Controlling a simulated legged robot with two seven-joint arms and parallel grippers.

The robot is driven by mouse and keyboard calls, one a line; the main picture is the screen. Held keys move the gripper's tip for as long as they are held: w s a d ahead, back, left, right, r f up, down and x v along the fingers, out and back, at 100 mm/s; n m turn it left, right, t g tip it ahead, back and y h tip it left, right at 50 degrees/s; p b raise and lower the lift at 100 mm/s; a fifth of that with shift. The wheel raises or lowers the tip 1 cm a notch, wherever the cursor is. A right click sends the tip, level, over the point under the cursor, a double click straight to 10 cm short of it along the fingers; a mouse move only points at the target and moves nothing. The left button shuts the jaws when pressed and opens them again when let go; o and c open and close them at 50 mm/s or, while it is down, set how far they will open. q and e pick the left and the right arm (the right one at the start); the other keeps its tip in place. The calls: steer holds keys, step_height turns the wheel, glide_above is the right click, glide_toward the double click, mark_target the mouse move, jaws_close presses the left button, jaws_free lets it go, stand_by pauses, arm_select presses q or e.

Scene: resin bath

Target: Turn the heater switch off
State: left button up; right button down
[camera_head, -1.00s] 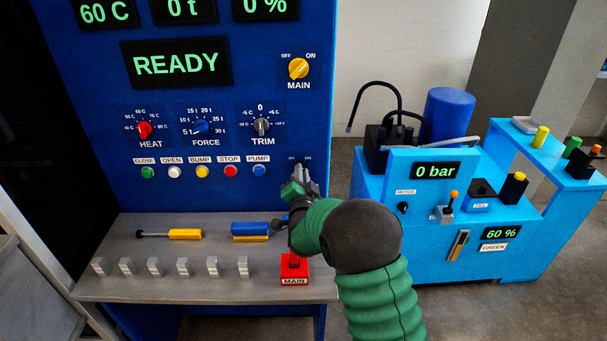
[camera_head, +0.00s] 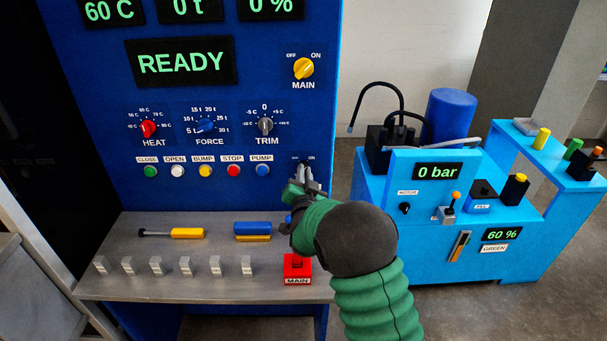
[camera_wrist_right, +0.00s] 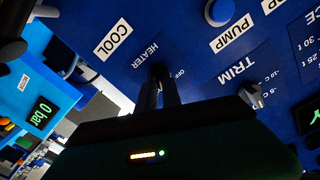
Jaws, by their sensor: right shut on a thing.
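The heater switch sits on the blue panel (camera_head: 225,110), right of the PUMP button (camera_head: 262,170). Its small OFF and ON marks show just above my right gripper (camera_head: 306,178). In the right wrist view, the word HEATER (camera_wrist_right: 146,52) is printed on the panel, and my right gripper (camera_wrist_right: 158,92) reaches up to the spot beside it. The fingers are close together and shut on the heater switch's dark knob, which they mostly hide. I cannot read which way the knob points. My left gripper is not in view.
A yellow MAIN knob (camera_head: 303,68) is above, and a grey TRIM knob (camera_head: 265,124) is up-left. Below, a grey shelf (camera_head: 215,280) carries a screwdriver (camera_head: 187,233), a blue-and-yellow block (camera_head: 253,230), several grey clips and a red MAIN block (camera_head: 298,268). A light-blue machine (camera_head: 430,240) stands right.

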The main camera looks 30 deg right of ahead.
steer(key=shift+a+f+n+p, duration=0.15)
steer(key=shift+n+p, duration=0.8)
steer(key=shift+n, duration=2.7)
steer(key=shift+a+f+n+p, duration=0.1)
steer(key=shift+n+p, duration=0.8)
steer(key=shift+n, duration=2.75)
steer(key=c, duration=1.6)
jaws_free()
steer(key=shift+a, duration=0.1)
steer(key=shift+o, duration=0.4)
steer(key=shift+r, duration=0.2)
